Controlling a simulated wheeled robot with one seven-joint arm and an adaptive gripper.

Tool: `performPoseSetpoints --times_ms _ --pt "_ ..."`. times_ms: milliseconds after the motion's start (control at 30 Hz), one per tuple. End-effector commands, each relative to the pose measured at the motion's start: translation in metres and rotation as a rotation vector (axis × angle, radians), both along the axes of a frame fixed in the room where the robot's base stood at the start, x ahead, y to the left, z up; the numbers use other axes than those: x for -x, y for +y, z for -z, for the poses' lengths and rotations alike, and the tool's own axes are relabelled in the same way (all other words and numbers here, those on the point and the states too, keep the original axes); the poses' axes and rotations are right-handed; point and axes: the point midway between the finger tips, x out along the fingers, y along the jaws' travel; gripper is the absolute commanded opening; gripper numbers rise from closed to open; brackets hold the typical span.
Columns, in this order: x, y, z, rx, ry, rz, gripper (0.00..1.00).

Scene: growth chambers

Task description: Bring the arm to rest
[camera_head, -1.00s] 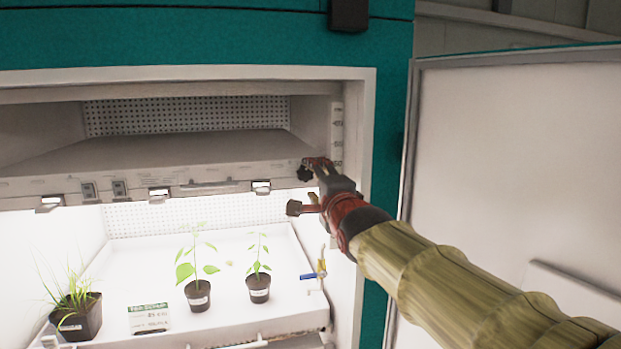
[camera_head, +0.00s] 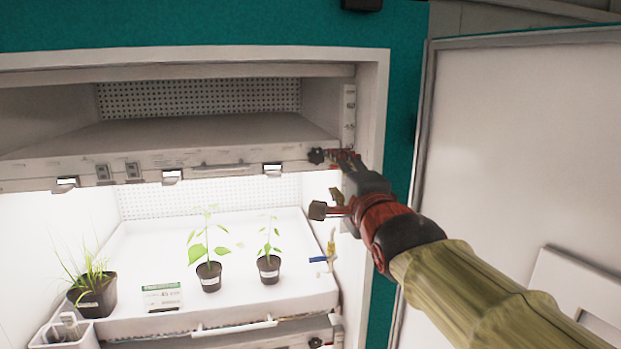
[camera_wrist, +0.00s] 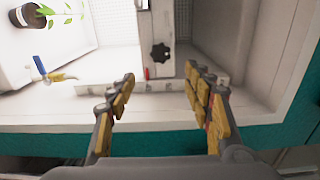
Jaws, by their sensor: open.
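My gripper (camera_head: 335,183) is at the right end of the chamber's shelf front, near the right side of the opening. In the wrist view my gripper (camera_wrist: 160,90) has its two fingers spread with nothing between them. A black knob (camera_wrist: 160,53) shows beyond the fingertips, apart from them in the picture; the same knob (camera_head: 316,156) shows in the head view by the upper finger. My arm, in a tan sleeve, reaches in from the lower right.
The lit tray (camera_head: 130,325) holds two seedling pots (camera_head: 209,284), a grassy pot (camera_head: 98,305) and a label card (camera_head: 161,296). A blue-handled valve (camera_head: 319,259) sits at its right. The open door (camera_head: 520,150) stands at right. A white caddy (camera_head: 68,335) is at lower left.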

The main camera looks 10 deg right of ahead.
Motion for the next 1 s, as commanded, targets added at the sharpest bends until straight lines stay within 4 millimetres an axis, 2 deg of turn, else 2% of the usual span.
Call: performPoseSetpoints --times_ms 133,233,267,367,467,567,600,667,800,1000 --pt "0.000 0.000 0.002 0.056 0.006 0.001 0.51" --pt "0.000 -0.002 0.015 0.190 0.056 0.002 0.51" --pt "0.001 -0.003 0.024 0.245 0.085 0.000 0.51" --pt "0.008 -0.006 0.071 0.454 0.222 -0.028 0.51" --pt "0.028 -0.009 0.123 0.667 0.370 -0.093 0.51" --pt "0.059 -0.010 0.179 0.871 0.510 -0.197 0.51" --pt "0.075 -0.010 0.203 0.949 0.563 -0.251 0.51" --pt "0.100 -0.010 0.236 1.060 0.634 -0.339 0.51" --pt "0.166 -0.007 0.311 1.267 0.764 -0.572 0.51" --pt "0.260 0.001 0.404 1.413 0.858 -0.863 0.51"
